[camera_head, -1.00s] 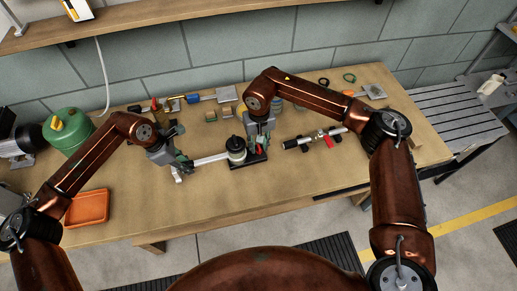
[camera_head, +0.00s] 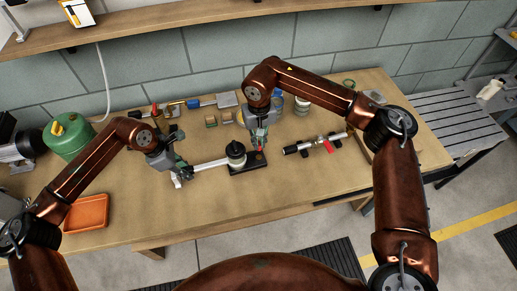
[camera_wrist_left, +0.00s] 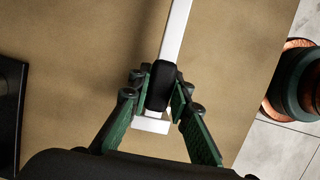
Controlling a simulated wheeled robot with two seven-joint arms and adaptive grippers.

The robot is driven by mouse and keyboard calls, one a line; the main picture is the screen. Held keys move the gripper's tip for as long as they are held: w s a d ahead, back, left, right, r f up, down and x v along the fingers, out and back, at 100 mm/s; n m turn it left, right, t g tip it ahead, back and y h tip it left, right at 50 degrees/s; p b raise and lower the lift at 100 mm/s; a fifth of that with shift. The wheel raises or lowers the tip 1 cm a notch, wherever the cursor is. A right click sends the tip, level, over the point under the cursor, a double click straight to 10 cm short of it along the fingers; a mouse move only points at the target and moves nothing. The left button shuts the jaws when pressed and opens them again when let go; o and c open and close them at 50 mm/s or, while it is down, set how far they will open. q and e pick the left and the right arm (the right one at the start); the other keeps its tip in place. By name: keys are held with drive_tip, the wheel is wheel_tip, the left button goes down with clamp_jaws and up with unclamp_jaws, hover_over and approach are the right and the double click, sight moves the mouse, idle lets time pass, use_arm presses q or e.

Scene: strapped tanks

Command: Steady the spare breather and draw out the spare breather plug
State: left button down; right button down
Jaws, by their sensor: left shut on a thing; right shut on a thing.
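The spare breather (camera_head: 235,153) looks like a short dark-topped cylinder on a black base plate (camera_head: 240,169), with a pale bar (camera_head: 208,162) running left from it. My left gripper (camera_head: 178,172) is shut on the black grip near the bar's end. In the left wrist view this black grip (camera_wrist_left: 160,88) sits between the green fingers (camera_wrist_left: 155,95). My right gripper (camera_head: 259,141) is shut just above the right end of the base plate. A small red piece, probably the plug (camera_head: 259,150), shows under its fingertips. Whether it still touches the base I cannot tell.
A valve bar with a red handle (camera_head: 328,146) lies to the right. Blue-handled fittings (camera_head: 194,103) and small blocks (camera_head: 211,120) lie behind. An orange tray (camera_head: 86,213) and a green tank (camera_head: 68,137) are at the left. The front of the table (camera_head: 215,205) is clear.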

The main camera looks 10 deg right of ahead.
sight(260, 145)
wheel_tip(260, 145, up, 12)
drive_tip(key=shift+r, duration=0.15)
idle(0.7)
use_arm(q)
drive_tip(key=c, duration=1.7)
unclamp_jaws()
